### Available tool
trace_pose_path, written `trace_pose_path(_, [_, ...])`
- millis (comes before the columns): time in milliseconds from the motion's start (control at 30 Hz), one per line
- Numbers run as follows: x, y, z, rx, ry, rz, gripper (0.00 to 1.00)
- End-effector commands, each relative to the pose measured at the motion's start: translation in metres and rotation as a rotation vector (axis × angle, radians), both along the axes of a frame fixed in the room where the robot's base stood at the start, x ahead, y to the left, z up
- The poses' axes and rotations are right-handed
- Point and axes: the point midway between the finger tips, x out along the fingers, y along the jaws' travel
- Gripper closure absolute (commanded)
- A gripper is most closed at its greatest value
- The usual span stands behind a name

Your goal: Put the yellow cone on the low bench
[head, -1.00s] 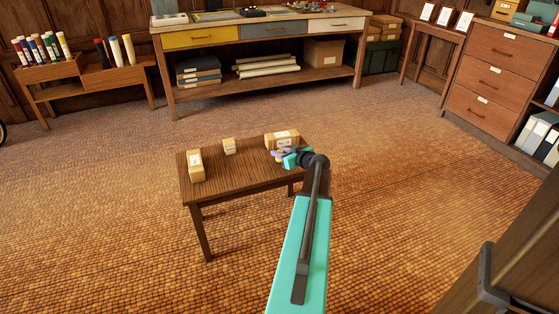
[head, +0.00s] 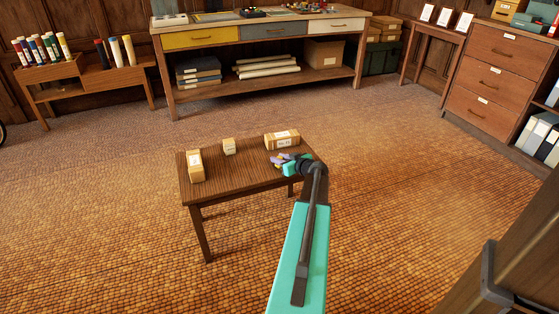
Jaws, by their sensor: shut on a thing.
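The low bench (head: 240,181) is a small dark wooden table in the middle of the floor. My gripper (head: 280,160) is over the right part of its top, coming in from the right. It is shut on a small yellow thing (head: 281,156), which looks like the yellow cone. The fingers hide most of it, so its shape is unclear. I cannot tell whether it touches the bench top or hangs just above it.
On the bench stand a tan box (head: 195,166) at the left, a small box (head: 229,146) at the back and a labelled box (head: 282,140) just behind my gripper. The middle front of the top is bare. A workbench (head: 262,30) stands far behind.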

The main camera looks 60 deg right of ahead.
Motion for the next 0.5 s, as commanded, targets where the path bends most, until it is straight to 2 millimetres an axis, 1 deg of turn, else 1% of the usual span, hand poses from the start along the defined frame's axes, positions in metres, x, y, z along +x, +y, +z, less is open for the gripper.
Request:
trace_pose_path(200, [-0.0001,0.0,-0.002,0.0,0.0,0.0,0.96])
trace_pose_path(233, [-0.0001,0.0,-0.001,0.0,0.0,0.0,0.69])
trace_pose_path(300, [-0.0001,0.0,-0.0008,0.0,0.0,0.0,0.58])
trace_pose_path(333, [-0.0001,0.0,-0.0008,0.0,0.0,0.0,0.55])
trace_pose_path(500, [-0.0001,0.0,-0.0008,0.0,0.0,0.0,0.55])
